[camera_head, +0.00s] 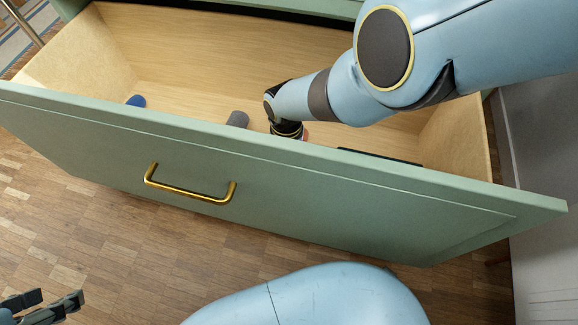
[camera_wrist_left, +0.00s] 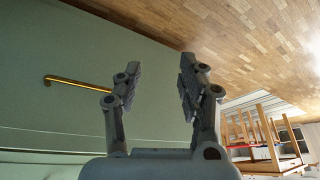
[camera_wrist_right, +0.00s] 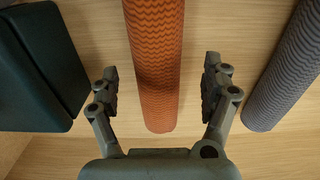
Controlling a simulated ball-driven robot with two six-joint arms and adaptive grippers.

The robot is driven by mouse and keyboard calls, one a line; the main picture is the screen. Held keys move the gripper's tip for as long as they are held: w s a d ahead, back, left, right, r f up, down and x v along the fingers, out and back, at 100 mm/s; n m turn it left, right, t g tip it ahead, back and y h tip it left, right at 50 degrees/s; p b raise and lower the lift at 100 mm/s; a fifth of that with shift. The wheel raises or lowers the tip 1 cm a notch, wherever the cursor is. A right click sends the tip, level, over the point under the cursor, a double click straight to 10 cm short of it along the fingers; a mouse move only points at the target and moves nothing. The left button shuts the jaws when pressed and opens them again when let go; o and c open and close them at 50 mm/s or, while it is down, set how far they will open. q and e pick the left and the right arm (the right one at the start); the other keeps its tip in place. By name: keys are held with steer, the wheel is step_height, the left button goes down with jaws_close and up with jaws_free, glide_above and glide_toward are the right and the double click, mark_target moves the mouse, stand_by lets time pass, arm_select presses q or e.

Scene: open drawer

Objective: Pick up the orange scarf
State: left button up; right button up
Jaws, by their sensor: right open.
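The orange scarf is a rolled, wavy-patterned cylinder (camera_wrist_right: 157,60) on the drawer floor in the right wrist view. Only a small orange bit of it (camera_head: 306,135) shows in the head view, beside my right gripper. My right gripper (camera_wrist_right: 160,88) is open, with one finger on each side of the scarf's near end and a gap on both sides. In the head view its hand (camera_head: 287,129) is inside the drawer, partly hidden by the drawer front. My left gripper (camera_head: 48,304) is open and empty, outside the drawer at the lower left; its spread fingers show in the left wrist view (camera_wrist_left: 158,82).
The open drawer has a green front (camera_head: 330,195) with a brass handle (camera_head: 188,190). A grey roll (camera_wrist_right: 287,75) lies right of the scarf and a dark box (camera_wrist_right: 40,65) left of it. A blue item (camera_head: 136,101) lies at the drawer's left. Clear drawer floor separates them.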

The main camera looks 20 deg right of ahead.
steer(key=f+b, duration=0.1)
steer(key=f, duration=0.1)
steer(key=shift+d+f+b, duration=0.35)
steer(key=shift+f+b, duration=0.6)
steer(key=shift+f, duration=0.15)
arm_select(q)
steer(key=f+t, duration=0.2)
steer(key=w+f+t, duration=0.1)
steer(key=f+t, duration=0.1)
steer(key=f, duration=0.1)
steer(key=shift+w+f, duration=0.15)
steer(key=shift+w, duration=0.05)
arm_select(e)
steer(key=shift+w, duration=0.1)
steer(key=c, duration=1.4)
steer(key=shift+o, duration=0.2)
steer(key=shift+r, duration=0.1)
